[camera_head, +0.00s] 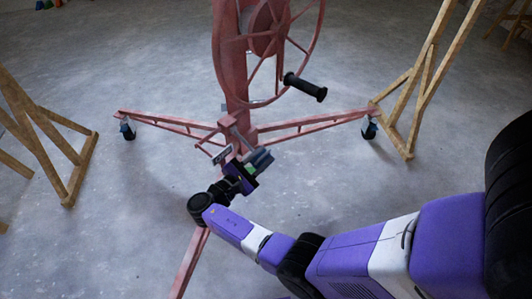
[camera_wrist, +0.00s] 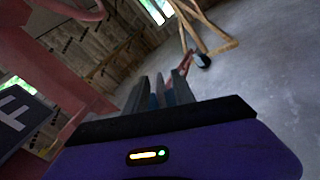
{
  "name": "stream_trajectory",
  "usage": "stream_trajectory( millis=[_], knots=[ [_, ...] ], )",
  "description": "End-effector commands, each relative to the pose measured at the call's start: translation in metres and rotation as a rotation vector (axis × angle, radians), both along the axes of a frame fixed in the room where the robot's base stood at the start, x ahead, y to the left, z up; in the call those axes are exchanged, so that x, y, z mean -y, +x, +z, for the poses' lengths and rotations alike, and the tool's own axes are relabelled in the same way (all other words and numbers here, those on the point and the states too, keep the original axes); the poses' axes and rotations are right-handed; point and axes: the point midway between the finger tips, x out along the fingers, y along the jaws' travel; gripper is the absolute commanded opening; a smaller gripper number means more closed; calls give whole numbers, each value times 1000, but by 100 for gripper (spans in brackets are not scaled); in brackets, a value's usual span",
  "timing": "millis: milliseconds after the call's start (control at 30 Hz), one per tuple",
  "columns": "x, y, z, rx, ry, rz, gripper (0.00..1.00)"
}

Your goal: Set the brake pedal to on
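The red panel lift stands in the middle of the head view, with its post (camera_head: 236,75) rising from spread legs. A small dark plate (camera_head: 222,154) with pale lettering sits low at the foot of the post, probably the brake pedal. In the wrist view a dark plate (camera_wrist: 22,122) with a white letter F fills the left edge. My gripper (camera_head: 262,158) is just right of the plate and apart from it in the head view. The fingers (camera_wrist: 160,92) stand close together in the wrist view, with nothing clearly held. The gap between them is unclear.
The lift's red wheel (camera_head: 270,28) and black crank handle (camera_head: 305,87) hang above my gripper. Red legs with casters (camera_head: 128,129) spread left and right. Wooden trestles (camera_head: 75,165) stand at both sides. The grey floor between is clear.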

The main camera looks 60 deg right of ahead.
Motion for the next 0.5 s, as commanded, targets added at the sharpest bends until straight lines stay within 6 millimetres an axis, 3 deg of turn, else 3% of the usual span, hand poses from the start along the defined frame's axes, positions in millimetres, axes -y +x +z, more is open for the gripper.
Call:
stream_trajectory(
  millis=[200, 500],
  knots=[
    [-36, 9, 2, -1, 0, 4, 31],
    [-57, 13, 1, 0, 1, 0, 31]
  ],
)
